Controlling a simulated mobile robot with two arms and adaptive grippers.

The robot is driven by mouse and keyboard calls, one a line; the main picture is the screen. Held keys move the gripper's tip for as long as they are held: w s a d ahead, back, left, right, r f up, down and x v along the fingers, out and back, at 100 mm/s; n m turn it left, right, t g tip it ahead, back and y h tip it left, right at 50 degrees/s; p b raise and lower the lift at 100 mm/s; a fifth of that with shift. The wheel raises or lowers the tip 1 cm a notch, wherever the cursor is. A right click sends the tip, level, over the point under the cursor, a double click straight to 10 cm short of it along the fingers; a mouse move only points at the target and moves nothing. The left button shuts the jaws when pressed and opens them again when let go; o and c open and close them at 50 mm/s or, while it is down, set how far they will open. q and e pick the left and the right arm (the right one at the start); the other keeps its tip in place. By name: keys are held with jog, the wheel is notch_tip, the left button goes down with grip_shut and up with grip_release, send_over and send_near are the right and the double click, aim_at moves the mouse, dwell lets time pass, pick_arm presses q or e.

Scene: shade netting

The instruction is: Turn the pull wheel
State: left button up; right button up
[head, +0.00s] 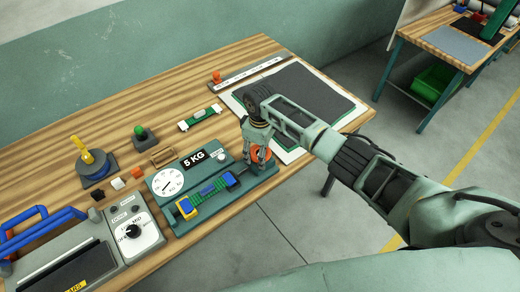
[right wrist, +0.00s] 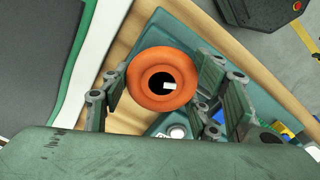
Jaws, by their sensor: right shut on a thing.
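The pull wheel (head: 264,155) is a round orange wheel at the right end of a teal tester panel (head: 225,206) on the wooden bench. In the right wrist view the wheel (right wrist: 163,103) is a thick orange ring with a dark centre and a small white mark. My right gripper (head: 257,149) reaches down over it and is shut on it, with fingers on both sides of the ring. In the head view the gripper partly hides the wheel. My left gripper is out of view.
Dark netting (head: 309,90) on a white and green sheet lies right behind my right arm. A grey machine with a knob (head: 132,231) and blue handles stands at the front left. A yellow-handled tool (head: 91,160) and small cubes sit at left.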

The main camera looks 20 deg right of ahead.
jog(key=shift+w+d+r, duration=0.1)
jog(key=shift+w+r, duration=0.15)
dwell(0.3)
jog(key=o, duration=1.1)
jog(key=shift+s+f, duration=0.1)
jog(key=shift+f, duration=0.05)
notch_tip(320, 180, up, 12)
dwell(1.0)
